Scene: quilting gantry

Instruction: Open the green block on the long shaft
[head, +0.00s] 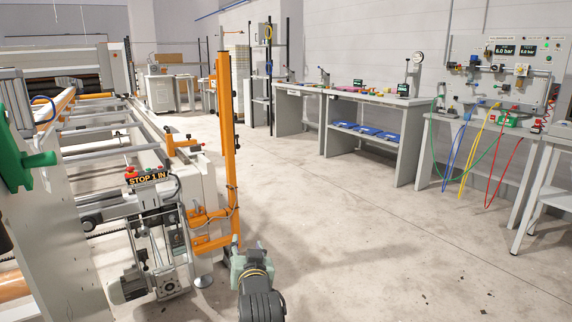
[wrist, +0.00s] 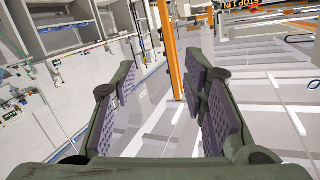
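A green block (head: 14,150) with a stubby handle-like part shows at the left edge of the head view, on the near end of the large machine. It is cut off by the picture edge, and I cannot make out the long shaft through it or whether it is open. My gripper (head: 247,246) is low in the middle of the head view, well to the right of the green block and apart from it. In the wrist view my gripper (wrist: 160,88) has its two padded fingers wide apart with nothing between them. The green block is not visible in the wrist view.
The quilting machine (head: 110,145) fills the left, with a "STOP 1 IN" sign (head: 148,179). An orange post (head: 226,145) stands between the machine and open floor (head: 330,250). Workbenches (head: 350,95) and a pneumatic panel (head: 500,85) with hanging hoses line the right wall.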

